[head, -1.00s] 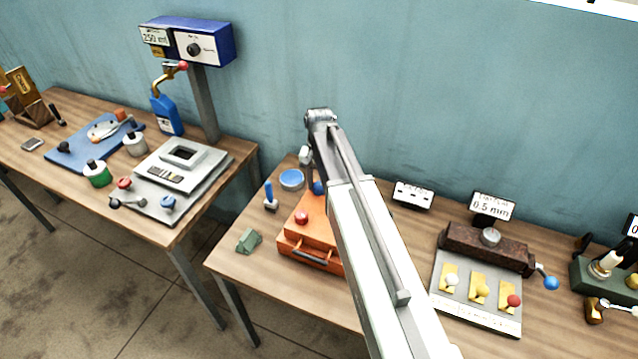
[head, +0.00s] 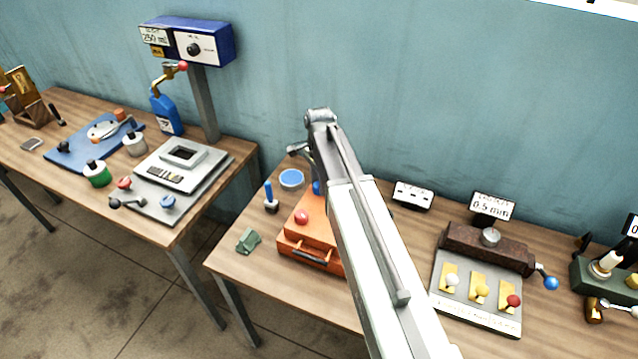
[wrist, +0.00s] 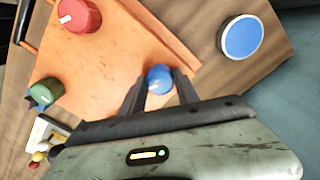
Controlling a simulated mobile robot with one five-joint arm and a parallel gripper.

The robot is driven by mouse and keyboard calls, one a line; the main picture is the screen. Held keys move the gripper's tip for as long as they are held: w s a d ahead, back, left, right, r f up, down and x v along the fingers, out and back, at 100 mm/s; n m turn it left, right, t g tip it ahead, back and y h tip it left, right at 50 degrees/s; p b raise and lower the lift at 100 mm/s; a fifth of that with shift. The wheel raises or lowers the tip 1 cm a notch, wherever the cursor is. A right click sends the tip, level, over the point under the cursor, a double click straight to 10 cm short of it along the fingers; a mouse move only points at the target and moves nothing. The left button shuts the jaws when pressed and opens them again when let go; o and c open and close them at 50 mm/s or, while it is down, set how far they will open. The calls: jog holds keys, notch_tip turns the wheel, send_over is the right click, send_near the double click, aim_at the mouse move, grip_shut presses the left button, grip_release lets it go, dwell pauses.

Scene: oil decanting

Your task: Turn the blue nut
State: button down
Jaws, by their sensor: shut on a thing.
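The blue nut (wrist: 160,76) is a round blue knob at the edge of the orange box (wrist: 120,62) in the wrist view. In the head view only a bit of the blue nut (head: 317,187) shows beside my arm. My gripper (wrist: 161,84) is shut on the blue nut, with one dark finger on each side of it. In the head view my arm hides most of the gripper and the right part of the orange box (head: 310,257).
A red knob (wrist: 80,15) and a green knob (wrist: 45,91) stand on the same box. A blue-topped round tin (wrist: 240,37) stands beside it. A blue-handled tool (head: 270,198) and a small green block (head: 248,241) are on the table to the left.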

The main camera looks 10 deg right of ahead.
jog(key=shift+m, duration=0.6)
jog(key=c, duration=0.9)
grip_release()
jog(key=shift+d, duration=0.1)
notch_tip(320, 180, up, 8)
jog(key=p, duration=0.8)
jog(key=shift+f, duration=0.1)
